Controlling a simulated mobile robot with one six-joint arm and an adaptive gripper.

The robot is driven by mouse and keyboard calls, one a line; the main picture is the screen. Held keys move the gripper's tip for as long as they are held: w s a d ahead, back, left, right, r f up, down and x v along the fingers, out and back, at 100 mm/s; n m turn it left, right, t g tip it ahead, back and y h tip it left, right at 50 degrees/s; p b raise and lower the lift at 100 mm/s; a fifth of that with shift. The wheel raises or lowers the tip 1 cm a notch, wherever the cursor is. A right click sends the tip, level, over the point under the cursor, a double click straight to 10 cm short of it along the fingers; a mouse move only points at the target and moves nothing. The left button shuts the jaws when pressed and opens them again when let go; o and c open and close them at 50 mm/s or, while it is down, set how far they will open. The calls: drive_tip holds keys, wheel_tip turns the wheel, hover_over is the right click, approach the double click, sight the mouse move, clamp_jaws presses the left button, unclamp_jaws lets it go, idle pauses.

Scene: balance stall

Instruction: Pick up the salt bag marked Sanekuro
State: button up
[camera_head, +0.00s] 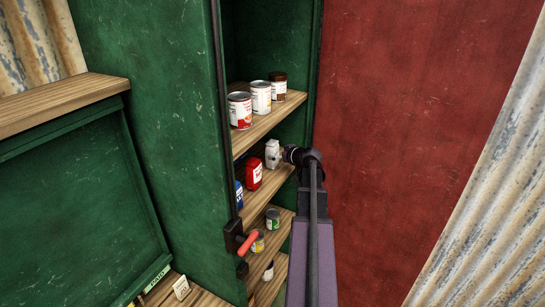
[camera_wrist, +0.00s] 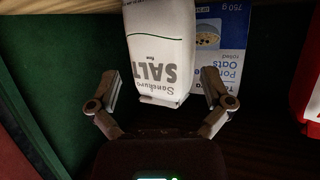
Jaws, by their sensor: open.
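The white salt bag (camera_wrist: 160,62), printed "Sanekuro SALT", hangs upside down in the wrist view. Its lower printed end lies between the two spread fingers of my gripper (camera_wrist: 160,84), with a gap visible on both sides. In the head view the salt bag (camera_head: 272,150) is a small white pack at the right end of a middle cupboard shelf. My gripper (camera_head: 284,154) is at its right side there. The fingers are open and hold nothing.
An oats box (camera_wrist: 221,45) stands behind and right of the bag in the wrist view. A red pack (camera_head: 254,175) and a blue pack (camera_head: 239,194) share the shelf. Cans (camera_head: 261,97) stand above. A green panel (camera_head: 165,140) and red wall (camera_head: 400,130) flank the cupboard.

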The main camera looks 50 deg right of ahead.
sight(276, 145)
drive_tip(key=b+x, duration=0.1)
drive_tip(key=x, duration=0.3)
idle(0.5)
drive_tip(key=c, duration=1)
drive_tip(key=shift+r, duration=0.1)
drive_tip(key=shift+r, duration=0.2)
wheel_tip(276, 145, up, 3)
drive_tip(key=p, duration=0.3)
drive_tip(key=shift+s+a+r+p, duration=0.1)
drive_tip(key=shift+s+r+p, duration=0.15)
drive_tip(key=shift+p, duration=0.25)
drive_tip(key=s+a+r+p, duration=0.1)
drive_tip(key=s+a, duration=0.4)
drive_tip(key=s, duration=0.9)
drive_tip(key=shift+s+a, duration=0.2)
drive_tip(key=shift+s, duration=0.05)
